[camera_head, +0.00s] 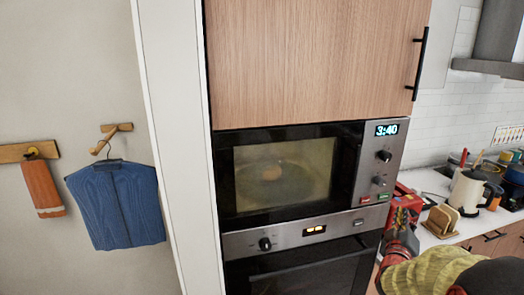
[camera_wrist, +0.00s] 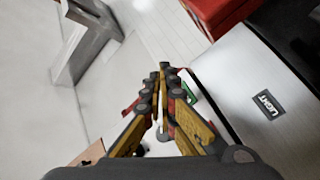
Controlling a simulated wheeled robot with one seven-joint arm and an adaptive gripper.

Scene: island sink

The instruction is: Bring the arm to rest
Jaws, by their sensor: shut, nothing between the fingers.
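My gripper (camera_wrist: 163,68) shows in the wrist view with its yellow and dark fingers closed together at the tips and nothing between them. In the head view my arm (camera_head: 430,274) enters at the lower right, in front of the counter and beside the oven column. The wrist and gripper are hard to separate there from the red items behind. In the wrist view a silver surface with a dark "LIGHT" label (camera_wrist: 266,103) lies to the right of the fingers. I cannot tell whether the fingers touch anything.
The built-in microwave (camera_head: 283,174) is shut, with a round item behind its glass. An oven (camera_head: 310,272) sits below it. The white counter (camera_head: 430,183) at right holds a cream kettle (camera_head: 467,192) and a wooden holder (camera_head: 441,220). A blue garment (camera_head: 117,205) hangs at left.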

